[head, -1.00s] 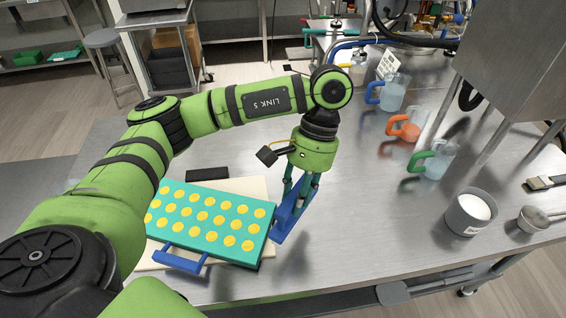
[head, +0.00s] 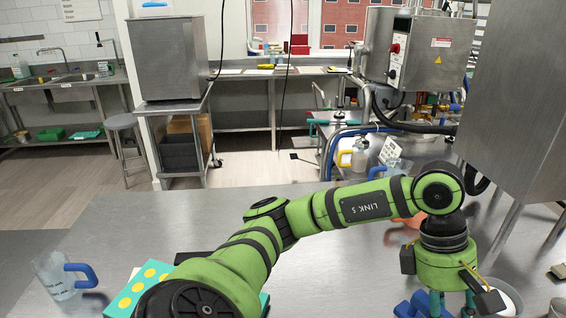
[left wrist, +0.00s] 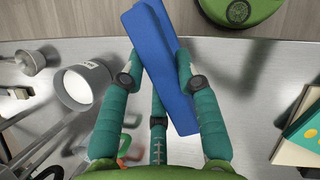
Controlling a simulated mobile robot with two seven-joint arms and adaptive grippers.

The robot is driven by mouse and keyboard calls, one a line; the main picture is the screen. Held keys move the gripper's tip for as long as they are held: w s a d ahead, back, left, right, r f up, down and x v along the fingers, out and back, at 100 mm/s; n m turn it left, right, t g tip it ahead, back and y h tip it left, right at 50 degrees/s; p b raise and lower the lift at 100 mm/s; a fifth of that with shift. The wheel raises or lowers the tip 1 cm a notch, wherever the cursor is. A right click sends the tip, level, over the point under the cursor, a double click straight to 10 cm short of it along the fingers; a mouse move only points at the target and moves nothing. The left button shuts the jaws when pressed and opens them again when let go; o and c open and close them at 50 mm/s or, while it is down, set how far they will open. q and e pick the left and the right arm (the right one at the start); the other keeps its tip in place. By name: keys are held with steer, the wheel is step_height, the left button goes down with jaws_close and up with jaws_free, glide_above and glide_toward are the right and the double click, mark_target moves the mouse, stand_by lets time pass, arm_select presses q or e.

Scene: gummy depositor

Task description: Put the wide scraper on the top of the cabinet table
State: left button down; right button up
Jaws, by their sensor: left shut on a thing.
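The blue wide scraper (left wrist: 160,65) is a long flat bar held across the fingers of my left gripper in the left wrist view. In the head view my left gripper (head: 440,304) is at the lower right, over the steel worktable's front part. Only a bit of the scraper (head: 411,306) shows there, at the bottom edge. The gripper is shut on it. A steel stand (head: 185,108) with a big grey metal cabinet (head: 168,58) on it stands at the back left; I cannot tell if this is the cabinet table. My right gripper is in neither view.
A teal mold tray (head: 121,304) with yellow gummies lies partly behind my left arm. A blue-handled pitcher (head: 57,276) stands left of it. A tub of white contents (left wrist: 84,84) and a measuring cup (left wrist: 35,60) are near the gripper. The worktable's middle (head: 200,215) is clear.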

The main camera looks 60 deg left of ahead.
arm_select(q)
steer(key=n+t, duration=0.1)
steer(key=n, duration=0.1)
steer(key=n+t+b, duration=0.1)
steer(key=n, duration=0.1)
steer(key=n+y, duration=0.1)
steer(key=n, duration=0.2)
steer(key=shift+w+d+r+t+b, duration=0.25)
steer(key=shift+w+r+t+b, duration=0.1)
steer(key=shift+w+t, duration=0.05)
steer(key=a+f+n, duration=0.2)
steer(key=a+f, duration=0.1)
steer(key=a, duration=0.1)
steer(key=a+f+n+y, duration=0.1)
steer(key=a+f+n, duration=0.1)
steer(key=a+f, duration=0.1)
steer(key=a+f+n+t+y+p, duration=0.1)
steer(key=a+f+n, duration=0.1)
steer(key=a, duration=0.3)
steer(key=shift+w+f, duration=0.35)
steer(key=shift+f, duration=0.55)
